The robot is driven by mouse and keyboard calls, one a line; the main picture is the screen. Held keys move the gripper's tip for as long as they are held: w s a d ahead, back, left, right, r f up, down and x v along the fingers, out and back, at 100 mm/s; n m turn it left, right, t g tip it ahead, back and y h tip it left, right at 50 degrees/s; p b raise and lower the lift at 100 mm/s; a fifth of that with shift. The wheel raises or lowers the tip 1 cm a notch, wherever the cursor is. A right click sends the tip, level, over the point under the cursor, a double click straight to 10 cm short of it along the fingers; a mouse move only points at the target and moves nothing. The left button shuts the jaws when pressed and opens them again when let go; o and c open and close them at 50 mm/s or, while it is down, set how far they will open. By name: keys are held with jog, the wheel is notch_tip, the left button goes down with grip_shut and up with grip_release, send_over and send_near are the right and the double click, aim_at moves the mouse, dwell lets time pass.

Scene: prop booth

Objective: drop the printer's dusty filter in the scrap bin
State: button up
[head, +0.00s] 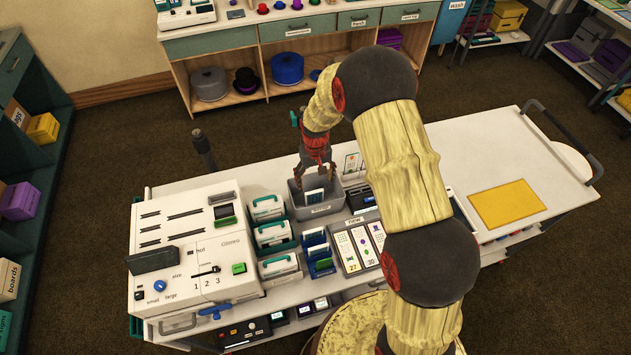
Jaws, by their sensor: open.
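The white printer (190,255) stands at the left end of the white cart, with slots, a dark screen and a blue knob. My gripper (316,177) points down, open, over a small grey bin (299,208) with a label too small to read. A flat white-and-blue piece (315,196) is in the bin, just below my fingertips. It may be the filter; I cannot tell if the fingers touch it. No filter is distinguishable in the printer from this view.
White units with green handles (268,208) stand between printer and bin. A blue rack (318,254) and numbered cards (355,248) are in front of the bin. A yellow mat (507,204) lies on the cart's right, with clear surface around it. Shelves (290,40) line the back.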

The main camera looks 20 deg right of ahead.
notch_tip(320, 180, up, 11)
dwell(0.4)
jog(key=shift+r, duration=0.1)
dwell(0.5)
jog(key=s+r+t+b, duration=0.2)
jog(key=s+r+b, duration=0.2)
jog(key=s+b, duration=0.4)
jog(key=s+r+t+b, duration=0.3)
jog(key=s+r+b, duration=0.2)
jog(key=s, duration=1.7)
jog(key=b, duration=0.3)
jog(key=shift+r+t+b, duration=0.2)
jog(key=shift+t+b, duration=0.1)
